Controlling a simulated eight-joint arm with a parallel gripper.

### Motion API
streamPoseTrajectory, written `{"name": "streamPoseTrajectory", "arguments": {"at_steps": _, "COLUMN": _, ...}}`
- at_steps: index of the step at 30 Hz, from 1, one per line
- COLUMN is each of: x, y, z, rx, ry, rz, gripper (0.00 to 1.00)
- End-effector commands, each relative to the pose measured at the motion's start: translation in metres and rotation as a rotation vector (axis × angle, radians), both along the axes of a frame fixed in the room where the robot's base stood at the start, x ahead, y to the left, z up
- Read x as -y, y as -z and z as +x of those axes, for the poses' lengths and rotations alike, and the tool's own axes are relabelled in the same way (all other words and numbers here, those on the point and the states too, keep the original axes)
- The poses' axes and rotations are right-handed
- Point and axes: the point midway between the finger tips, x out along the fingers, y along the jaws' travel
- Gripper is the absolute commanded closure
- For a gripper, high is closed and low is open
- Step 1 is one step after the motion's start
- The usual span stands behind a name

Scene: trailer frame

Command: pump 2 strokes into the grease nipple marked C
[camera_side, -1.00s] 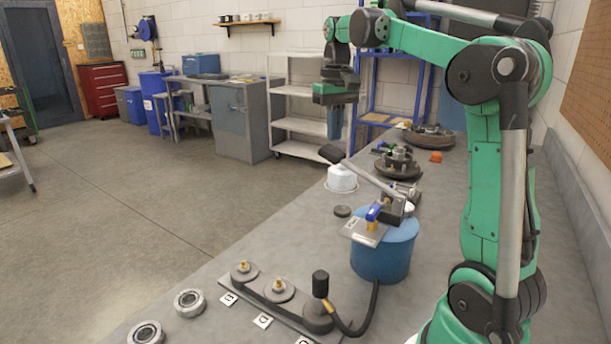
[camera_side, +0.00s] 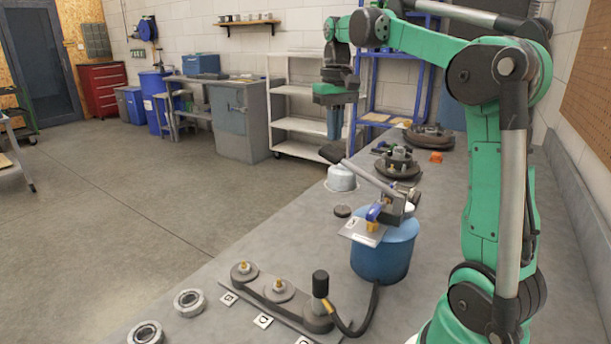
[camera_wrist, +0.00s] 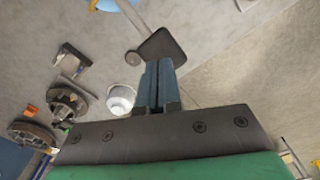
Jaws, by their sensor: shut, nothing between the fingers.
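My gripper (camera_side: 335,136) is shut and empty, fingers pointing down just above the black grip of the pump lever (camera_side: 372,178). In the wrist view the fingertips (camera_wrist: 158,64) overlap the edge of that black grip (camera_wrist: 163,44); I cannot tell whether they touch. The lever slopes up to the left from the blue grease bucket (camera_side: 382,262). A black hose (camera_side: 358,328) runs from the bucket to a black coupler (camera_side: 320,284) upright over the right-hand round boss. Two brass nipples (camera_side: 243,266) (camera_side: 279,285) stand uncovered to its left. The letters on the cards (camera_side: 263,321) are hard to read.
Two bearing rings (camera_side: 188,301) (camera_side: 145,333) lie at the bench's front left. A white pot (camera_side: 341,178) and a dark disc (camera_side: 342,211) are near the lever. Hub parts (camera_side: 397,164) and an orange piece (camera_side: 436,157) sit farther back.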

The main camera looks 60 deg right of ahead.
Motion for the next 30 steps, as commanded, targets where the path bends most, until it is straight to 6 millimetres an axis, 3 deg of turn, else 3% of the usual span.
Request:
{"name": "streamPoseTrajectory", "arguments": {"at_steps": 8, "x": 0.0, "y": 0.001, "z": 0.0, "rx": 0.0, "ry": 0.0, "rz": 0.0, "gripper": 1.0}}
{"name": "streamPoseTrajectory", "arguments": {"at_steps": 30, "x": 0.0, "y": 0.028, "z": 0.004, "rx": 0.0, "ry": -0.001, "rz": 0.0, "gripper": 1.0}}
